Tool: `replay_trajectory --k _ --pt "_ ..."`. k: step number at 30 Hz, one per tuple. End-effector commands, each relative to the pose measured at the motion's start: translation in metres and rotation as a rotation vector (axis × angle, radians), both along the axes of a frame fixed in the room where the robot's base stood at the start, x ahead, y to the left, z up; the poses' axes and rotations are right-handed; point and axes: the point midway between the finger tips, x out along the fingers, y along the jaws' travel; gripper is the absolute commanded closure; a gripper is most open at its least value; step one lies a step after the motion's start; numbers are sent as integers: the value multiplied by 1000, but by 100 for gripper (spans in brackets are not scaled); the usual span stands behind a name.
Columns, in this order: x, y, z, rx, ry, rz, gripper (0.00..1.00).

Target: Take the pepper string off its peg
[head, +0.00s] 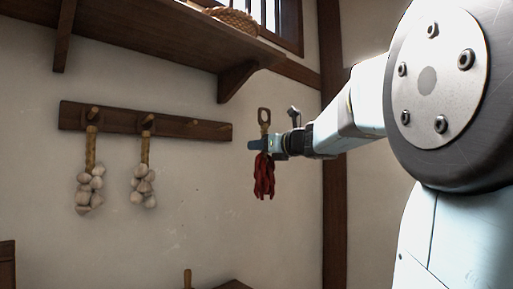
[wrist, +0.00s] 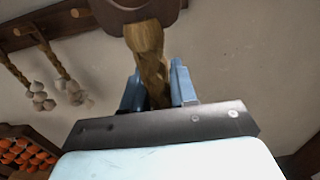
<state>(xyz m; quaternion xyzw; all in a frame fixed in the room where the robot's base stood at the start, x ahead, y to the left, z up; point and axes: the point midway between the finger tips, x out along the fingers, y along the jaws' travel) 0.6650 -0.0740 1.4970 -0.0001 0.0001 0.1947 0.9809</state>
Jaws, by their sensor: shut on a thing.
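The pepper string (head: 264,178) is a bunch of dark red peppers below a brown plaited stem with a loop at its top. My gripper (head: 262,144) is shut on the stem, above the peppers, and the string hangs upright from it. The string is clear of the peg rail (head: 160,123), to the right of its end. The rail's right peg (head: 193,123) is bare. In the wrist view the plaited stem (wrist: 149,62) runs between the two blue fingers of my gripper (wrist: 154,84); the peppers are hidden there.
Two garlic strings (head: 90,180) (head: 144,180) hang from the rail's other pegs. A wooden shelf (head: 150,35) with a basket (head: 232,18) is above. A dark post (head: 333,200) stands right of the string. A rack of orange things (wrist: 22,152) shows at lower left in the wrist view.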

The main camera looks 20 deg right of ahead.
Motion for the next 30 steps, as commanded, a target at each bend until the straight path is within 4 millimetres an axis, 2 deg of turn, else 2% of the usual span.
replay_trajectory --k 30 --pt "-30 -12 2 0 -1 1 100"
